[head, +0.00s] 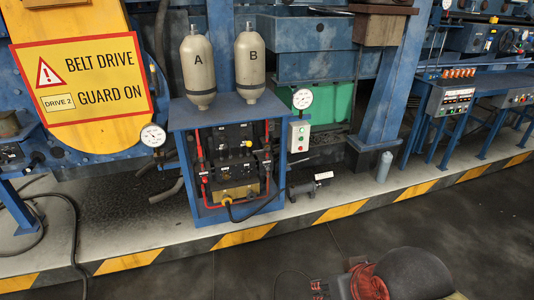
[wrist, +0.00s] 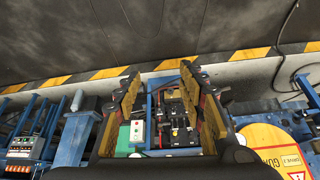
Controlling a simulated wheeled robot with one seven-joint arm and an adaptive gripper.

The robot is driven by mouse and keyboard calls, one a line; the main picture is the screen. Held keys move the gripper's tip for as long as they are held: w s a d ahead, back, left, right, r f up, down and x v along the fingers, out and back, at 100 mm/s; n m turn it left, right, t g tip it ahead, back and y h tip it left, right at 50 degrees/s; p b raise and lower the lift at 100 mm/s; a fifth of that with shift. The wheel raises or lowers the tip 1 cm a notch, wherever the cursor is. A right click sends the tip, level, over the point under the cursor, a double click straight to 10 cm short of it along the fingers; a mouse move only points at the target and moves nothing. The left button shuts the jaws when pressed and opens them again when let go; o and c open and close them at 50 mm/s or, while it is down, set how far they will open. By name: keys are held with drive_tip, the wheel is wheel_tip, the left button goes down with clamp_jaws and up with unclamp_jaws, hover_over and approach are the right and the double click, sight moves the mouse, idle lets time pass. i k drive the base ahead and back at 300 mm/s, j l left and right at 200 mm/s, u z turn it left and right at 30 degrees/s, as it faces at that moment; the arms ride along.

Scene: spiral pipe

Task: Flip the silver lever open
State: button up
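My gripper (wrist: 158,80) is open in the wrist view, its two fingers wide apart with nothing between them. Past the fingers, the blue hydraulic stand (wrist: 160,95) with its black valve block (wrist: 176,118) shows upside down and at a distance. In the head view the stand (head: 222,118) is at the middle. A thin grey rod (head: 299,160), possibly the silver lever, sticks out to the right of the stand, below the control box. I cannot tell for certain which part is the lever, or its position. My arm shows at the bottom right of the head view.
Two bottles, A (head: 198,70) and B (head: 250,65), stand on top. A gauge (head: 302,98) and a button box (head: 298,137) are at the right side. A low fitting (head: 305,190) and a grey cylinder (head: 384,167) stand on the striped ledge (head: 245,236). The dark floor in front is mostly clear.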

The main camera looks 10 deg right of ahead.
sight(261, 151)
drive_tip(key=i+z, duration=0.2)
drive_tip(key=z, duration=0.15)
drive_tip(key=i+j+z, duration=0.2)
drive_tip(key=z, duration=0.15)
drive_tip(key=i+j+z, duration=0.15)
drive_tip(key=z, duration=0.2)
drive_tip(key=i+j, duration=0.25)
drive_tip(key=i+j+z, duration=0.1)
drive_tip(key=i+j, duration=0.15)
drive_tip(key=j, duration=0.2)
drive_tip(key=i+j, duration=0.2)
drive_tip(key=j, duration=0.15)
drive_tip(key=i+j+z, duration=0.1)
drive_tip(key=i+j, duration=0.15)
drive_tip(key=j, duration=0.15)
